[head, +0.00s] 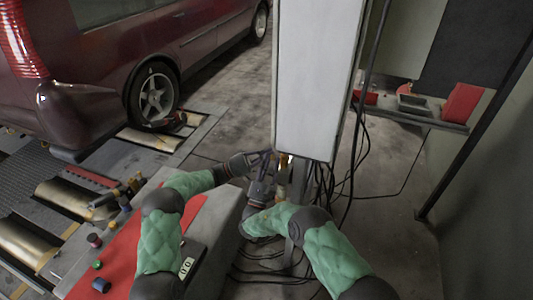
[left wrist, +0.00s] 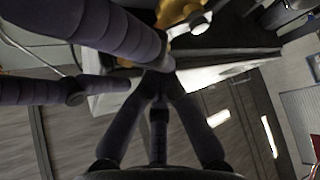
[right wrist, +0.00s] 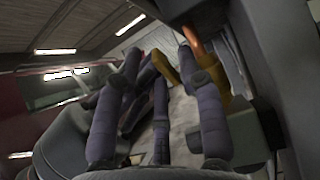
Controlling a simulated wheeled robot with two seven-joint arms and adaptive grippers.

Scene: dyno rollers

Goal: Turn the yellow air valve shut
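The yellow valve (head: 283,163) is small and partly hidden at the bottom of the tall grey cabinet (head: 318,80). In the left wrist view, yellow metal (left wrist: 180,14) with a pale round end shows at the top. My left gripper (head: 265,157) comes in from the left beside it; its fingers (left wrist: 158,75) converge and look shut, with nothing clearly between them. My right gripper (head: 263,180) points up just below, close to the left one. Its fingers (right wrist: 158,58) are apart, and a yellow piece (right wrist: 165,70) shows between and beyond them. Contact cannot be told.
Black cables (head: 330,190) hang under the cabinet and run over the floor. A grey bench with a red top (head: 130,250) stands at left, holding small items. A dark red car (head: 130,60) stands behind. A wall shelf (head: 420,115) is at right.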

